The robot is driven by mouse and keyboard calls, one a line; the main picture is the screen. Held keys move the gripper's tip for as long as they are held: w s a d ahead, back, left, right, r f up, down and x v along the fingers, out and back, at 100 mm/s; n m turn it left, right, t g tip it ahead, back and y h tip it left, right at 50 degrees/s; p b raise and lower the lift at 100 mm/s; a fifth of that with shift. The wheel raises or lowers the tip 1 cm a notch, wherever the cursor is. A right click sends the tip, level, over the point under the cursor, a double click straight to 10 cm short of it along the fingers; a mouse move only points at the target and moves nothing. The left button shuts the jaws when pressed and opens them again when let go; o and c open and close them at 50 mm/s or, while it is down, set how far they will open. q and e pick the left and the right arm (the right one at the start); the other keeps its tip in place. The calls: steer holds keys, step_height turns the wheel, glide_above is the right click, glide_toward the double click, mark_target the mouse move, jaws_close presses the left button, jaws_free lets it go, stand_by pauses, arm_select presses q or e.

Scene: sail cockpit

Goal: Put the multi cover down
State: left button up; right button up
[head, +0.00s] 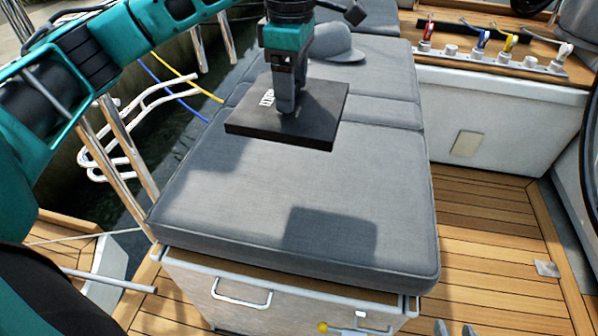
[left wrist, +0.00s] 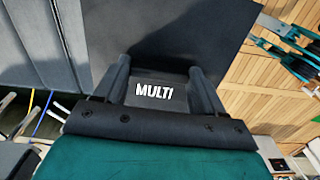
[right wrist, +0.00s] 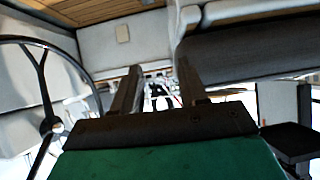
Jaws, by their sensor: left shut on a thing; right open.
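The multi cover (head: 245,127) is a flat, dark, square panel with a white label. In the left wrist view the cover (left wrist: 150,35) shows the word MULTI between my fingers. My left gripper (head: 287,108) is shut on the cover and holds it level above the grey bench cushion (head: 240,185). A dark shadow of the cover falls on the cushion nearer to me, apart from the cover. My right gripper (right wrist: 155,80) is open and empty in the right wrist view.
A grey cap (head: 333,43) lies on the cushion behind the cover. Coloured clutch levers (head: 480,45) sit on the ledge at the back right. A steering wheel (right wrist: 45,100) stands left in the right wrist view. The front of the cushion is clear.

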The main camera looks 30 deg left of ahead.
arm_select(q)
steer(key=shift+f+b, duration=1.4)
steer(key=shift+f, duration=8.35)
steer(key=shift+f, duration=0.2)
steer(key=o, duration=1.1)
steer(key=shift+r, duration=0.1)
steer(key=shift+c, duration=0.2)
